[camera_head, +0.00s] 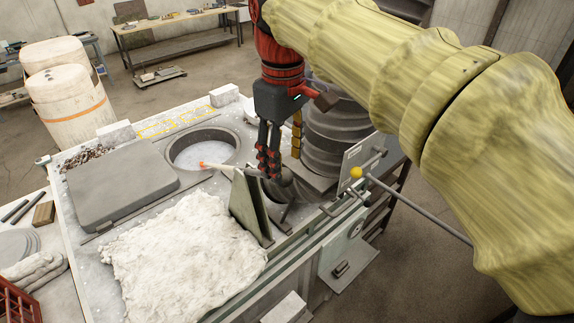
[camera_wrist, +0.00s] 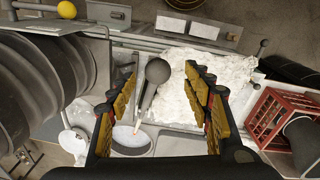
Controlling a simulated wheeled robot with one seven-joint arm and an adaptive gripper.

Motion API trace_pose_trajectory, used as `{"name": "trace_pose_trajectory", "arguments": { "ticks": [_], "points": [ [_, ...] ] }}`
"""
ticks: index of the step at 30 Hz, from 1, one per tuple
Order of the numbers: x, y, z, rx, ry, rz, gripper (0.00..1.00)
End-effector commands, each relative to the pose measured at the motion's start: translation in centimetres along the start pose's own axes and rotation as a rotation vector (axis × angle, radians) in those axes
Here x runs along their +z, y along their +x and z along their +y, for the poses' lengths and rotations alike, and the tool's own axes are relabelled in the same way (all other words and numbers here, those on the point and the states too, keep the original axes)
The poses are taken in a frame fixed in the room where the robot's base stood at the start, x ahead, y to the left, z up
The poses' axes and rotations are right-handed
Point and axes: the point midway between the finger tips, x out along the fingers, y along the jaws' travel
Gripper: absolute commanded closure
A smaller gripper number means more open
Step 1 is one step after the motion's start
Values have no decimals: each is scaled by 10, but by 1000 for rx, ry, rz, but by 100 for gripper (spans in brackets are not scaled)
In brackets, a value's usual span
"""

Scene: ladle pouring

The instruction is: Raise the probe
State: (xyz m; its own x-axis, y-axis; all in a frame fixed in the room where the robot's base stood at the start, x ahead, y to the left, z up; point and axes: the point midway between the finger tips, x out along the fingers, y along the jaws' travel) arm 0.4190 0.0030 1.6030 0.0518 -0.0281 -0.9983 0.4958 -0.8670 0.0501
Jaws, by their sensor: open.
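The probe (camera_wrist: 149,96) is a dark grey rod with a rounded bulb end and a pale, orange-tipped far end. In the wrist view it lies between my gripper's (camera_wrist: 161,76) two fingers, with clear space on both sides. In the head view its pale shaft and orange tip (camera_head: 215,167) reach out toward a round opening (camera_head: 203,148). My gripper (camera_head: 272,165) is open and empty, pointing down over the probe's bulb end. My fingers partly hide that end in the head view, and whether they touch it cannot be told.
A triangular metal bracket (camera_head: 250,205) stands close to my gripper. A ribbed dark cylinder (camera_head: 338,125) rises just right of it. A white crumpled cloth (camera_head: 180,262) and grey slab (camera_head: 122,182) lie left.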

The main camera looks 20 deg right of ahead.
Motion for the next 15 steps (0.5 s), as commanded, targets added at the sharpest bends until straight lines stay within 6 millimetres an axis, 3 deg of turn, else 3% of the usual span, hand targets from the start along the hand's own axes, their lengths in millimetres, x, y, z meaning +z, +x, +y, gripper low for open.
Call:
{"name": "trace_pose_trajectory", "arguments": {
  "ticks": [6, 15],
  "points": [
    [-8, -9, 5, -16, -41, -32, 50],
    [-6, 33, 4, -17, -41, -34, 50]
  ]
}}
